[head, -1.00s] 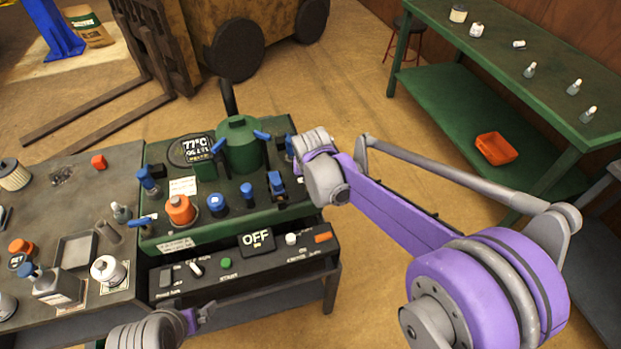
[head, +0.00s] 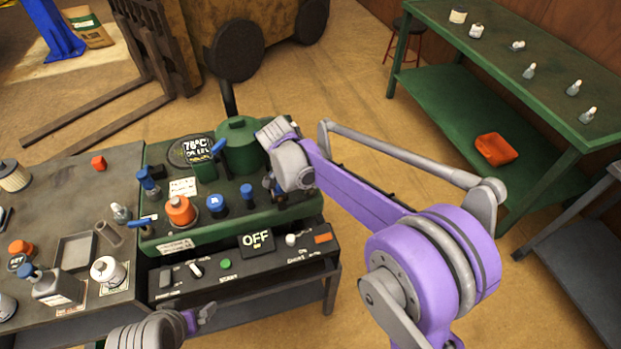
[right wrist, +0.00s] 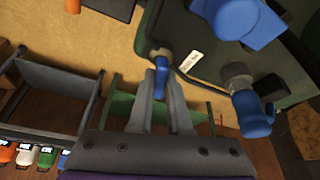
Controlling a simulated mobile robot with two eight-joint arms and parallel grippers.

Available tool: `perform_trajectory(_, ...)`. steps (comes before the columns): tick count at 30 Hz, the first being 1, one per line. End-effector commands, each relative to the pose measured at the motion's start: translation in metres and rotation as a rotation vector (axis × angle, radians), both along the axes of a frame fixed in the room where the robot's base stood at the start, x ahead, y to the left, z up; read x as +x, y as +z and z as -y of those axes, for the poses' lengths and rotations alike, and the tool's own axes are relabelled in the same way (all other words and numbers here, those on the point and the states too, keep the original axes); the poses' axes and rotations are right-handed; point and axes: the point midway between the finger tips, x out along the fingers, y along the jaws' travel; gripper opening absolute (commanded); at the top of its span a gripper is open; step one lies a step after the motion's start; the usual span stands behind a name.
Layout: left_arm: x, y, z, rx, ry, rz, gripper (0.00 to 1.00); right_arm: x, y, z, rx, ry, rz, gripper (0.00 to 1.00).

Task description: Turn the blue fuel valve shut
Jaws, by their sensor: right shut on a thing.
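The green machine (head: 165,240) carries several blue handles and caps, and I cannot read which is labelled fuel. My right gripper (right wrist: 161,78) is at the machine's right end. In the right wrist view its fingers are closed around a small blue valve handle (right wrist: 161,62) on a brass-coloured fitting. In the head view my right wrist mostly hides that valve and the fingertips. My left gripper (head: 206,312) is low in front of the control panel, away from the valves; its jaw gap is unclear.
An orange cap (head: 180,211), a blue cap (head: 217,204) and a blue lever (head: 218,147) stand on the machine. A grey bench (head: 40,215) with bottles stands left. A green table (head: 520,60) stands at the right back.

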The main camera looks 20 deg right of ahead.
Motion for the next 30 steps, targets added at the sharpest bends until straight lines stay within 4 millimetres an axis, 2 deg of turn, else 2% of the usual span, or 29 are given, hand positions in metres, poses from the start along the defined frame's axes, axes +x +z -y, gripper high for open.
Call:
perform_trajectory(12, 0.0009, 0.0031, 0.0000, 0.000, 0.000, 0.002, 1.00, 0.0005, 0.0004, -0.0003, 0.001, -0.287, 0.001, 0.00)
perform_trajectory(30, 0.0011, 0.0039, 0.0000, 0.000, 0.000, 0.002, 1.00, 0.0001, -0.0001, -0.0002, 0.002, -0.379, 0.001, 0.00)
